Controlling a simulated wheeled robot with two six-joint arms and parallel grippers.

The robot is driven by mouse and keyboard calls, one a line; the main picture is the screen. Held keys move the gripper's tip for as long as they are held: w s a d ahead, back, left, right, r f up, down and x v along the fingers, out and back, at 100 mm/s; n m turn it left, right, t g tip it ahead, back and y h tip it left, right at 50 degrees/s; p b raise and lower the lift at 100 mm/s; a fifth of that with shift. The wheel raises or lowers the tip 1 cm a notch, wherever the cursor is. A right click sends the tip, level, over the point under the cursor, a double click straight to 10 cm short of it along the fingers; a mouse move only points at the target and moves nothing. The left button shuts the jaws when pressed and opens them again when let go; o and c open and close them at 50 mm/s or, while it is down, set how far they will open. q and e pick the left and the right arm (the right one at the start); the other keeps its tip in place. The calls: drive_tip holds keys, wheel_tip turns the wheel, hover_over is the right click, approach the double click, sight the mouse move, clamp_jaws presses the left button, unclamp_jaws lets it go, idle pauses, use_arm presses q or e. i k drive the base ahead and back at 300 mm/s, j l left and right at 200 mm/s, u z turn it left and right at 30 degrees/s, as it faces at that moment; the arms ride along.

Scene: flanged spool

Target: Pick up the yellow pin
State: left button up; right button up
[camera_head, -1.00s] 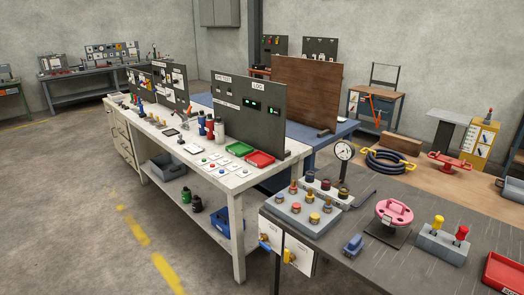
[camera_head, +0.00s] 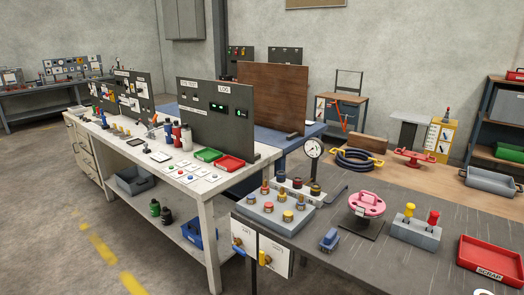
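The yellow pin (camera_head: 409,210) stands upright in a grey block (camera_head: 416,235) on the dark tabletop in the right part of the head view. A red pin (camera_head: 433,218) stands in the same block, just to its right. The lower parts of both pins are hidden in the block. A pink flanged spool-like piece (camera_head: 366,204) sits on a dark stand to the left of the block.
A red scrap tray (camera_head: 492,254) lies right of the block. A blue piece (camera_head: 329,239), a grey board with several coloured knobs (camera_head: 275,211) and a round dial gauge (camera_head: 313,148) stand to the left. The tabletop in front of the block looks clear.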

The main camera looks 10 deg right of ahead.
sight(408, 212)
drive_tip(key=z, duration=1.4)
